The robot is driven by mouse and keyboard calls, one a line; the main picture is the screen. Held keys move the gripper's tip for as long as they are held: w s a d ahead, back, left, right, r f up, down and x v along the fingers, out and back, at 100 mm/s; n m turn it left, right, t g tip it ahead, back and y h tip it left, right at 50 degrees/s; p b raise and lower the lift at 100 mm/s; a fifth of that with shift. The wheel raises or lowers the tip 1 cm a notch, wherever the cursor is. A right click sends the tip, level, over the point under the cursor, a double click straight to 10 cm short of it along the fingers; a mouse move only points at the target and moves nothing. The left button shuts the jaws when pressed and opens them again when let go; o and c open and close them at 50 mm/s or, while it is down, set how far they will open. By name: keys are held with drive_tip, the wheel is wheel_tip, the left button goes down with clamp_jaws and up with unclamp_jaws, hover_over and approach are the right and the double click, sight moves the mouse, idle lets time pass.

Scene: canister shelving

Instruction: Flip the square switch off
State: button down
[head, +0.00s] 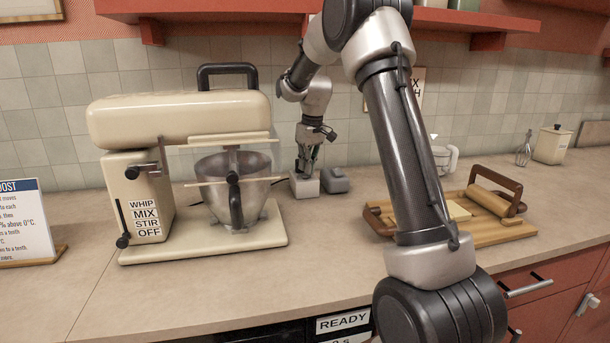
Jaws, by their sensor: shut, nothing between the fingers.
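Two small grey blocks sit on the counter just right of the mixer. The left block (304,187) is paler and has a square outline; it looks like the square switch. The right block (336,181) is darker, with a raised top. My gripper (305,167) points down at the left block, with its shut fingertips at or just above the block's top. I cannot tell whether they touch it. The fingers hide part of the top, and the switch's position cannot be made out.
The cream stand mixer (180,122) with its metal bowl (215,185) stands close on the left. A wooden board (490,236) with a rolling pin lies to the right. The tiled wall (70,100) is behind, and red shelves (470,18) hang above. The front counter is clear.

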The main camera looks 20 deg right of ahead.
sight(307, 175)
drive_tip(key=shift+f, duration=0.65)
drive_tip(key=shift+r, duration=3.55)
drive_tip(key=shift+s+f+m, duration=0.1)
drive_tip(key=shift+f+m, duration=0.2)
drive_tip(key=shift+m, duration=0.2)
drive_tip(key=s+a+r+m+t, duration=0.1)
drive_tip(key=s, duration=1.9)
drive_tip(key=s+a+r+m+t, duration=0.1)
drive_tip(key=s+r, duration=0.1)
drive_tip(key=s, duration=1.8)
drive_tip(key=shift+a+r+m+t+h, duration=0.25)
drive_tip(key=shift+a+m+t+h, duration=0.05)
drive_tip(key=shift+m, duration=0.1)
